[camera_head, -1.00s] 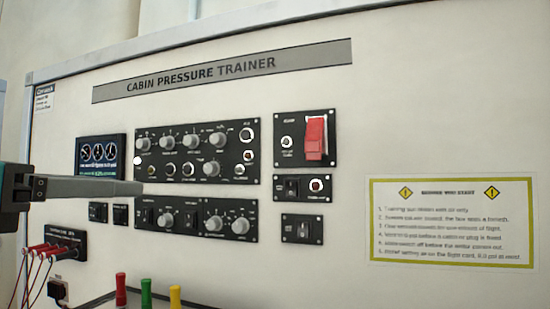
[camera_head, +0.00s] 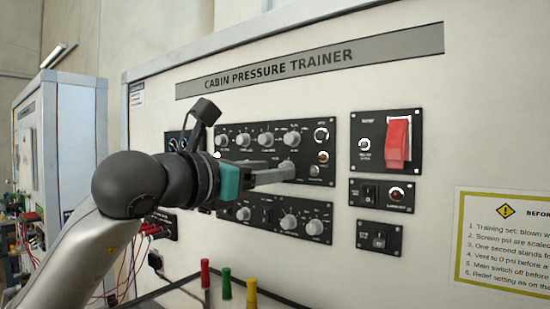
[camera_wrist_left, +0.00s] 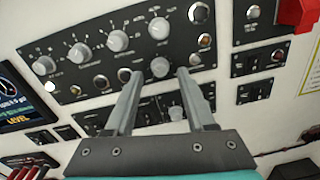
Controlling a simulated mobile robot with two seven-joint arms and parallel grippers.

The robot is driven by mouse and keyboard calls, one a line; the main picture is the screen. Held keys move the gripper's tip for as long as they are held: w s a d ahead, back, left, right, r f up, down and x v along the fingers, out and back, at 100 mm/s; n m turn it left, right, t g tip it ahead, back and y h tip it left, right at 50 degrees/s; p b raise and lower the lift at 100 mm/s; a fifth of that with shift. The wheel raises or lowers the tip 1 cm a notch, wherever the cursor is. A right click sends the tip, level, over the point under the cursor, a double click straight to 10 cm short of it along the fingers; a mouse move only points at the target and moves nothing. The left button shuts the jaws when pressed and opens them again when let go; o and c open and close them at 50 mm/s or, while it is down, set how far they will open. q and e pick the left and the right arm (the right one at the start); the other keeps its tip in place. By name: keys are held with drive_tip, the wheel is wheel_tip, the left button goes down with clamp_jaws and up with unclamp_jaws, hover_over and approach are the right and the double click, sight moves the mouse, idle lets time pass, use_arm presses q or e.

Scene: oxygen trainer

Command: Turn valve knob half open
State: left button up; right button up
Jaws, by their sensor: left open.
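The upper black knob panel (camera_head: 328,130) has a row of grey knobs and a single grey valve knob (camera_head: 289,167) at its lower right. That knob also shows in the left wrist view (camera_wrist_left: 160,67). My left gripper (camera_head: 292,174) reaches in from the left, with its fingers at this knob. In the left wrist view my left gripper (camera_wrist_left: 158,74) is open, one fingertip on each side of the knob. I cannot tell whether the fingers touch it. The arm hides part of the panel in the head view. My right gripper is not in view.
A lower knob panel (camera_head: 272,222) sits just below my gripper. A red guarded switch (camera_head: 397,142) is on the panel to the right. Red, green and yellow handles (camera_head: 226,283) stand in front, below my arm. Red cables (camera_head: 130,252) hang at the left.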

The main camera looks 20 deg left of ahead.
use_arm(q)
drive_tip(key=shift+x, duration=0.95)
drive_tip(key=shift+s, duration=0.1)
drive_tip(key=shift+c, duration=0.2)
clamp_jaws()
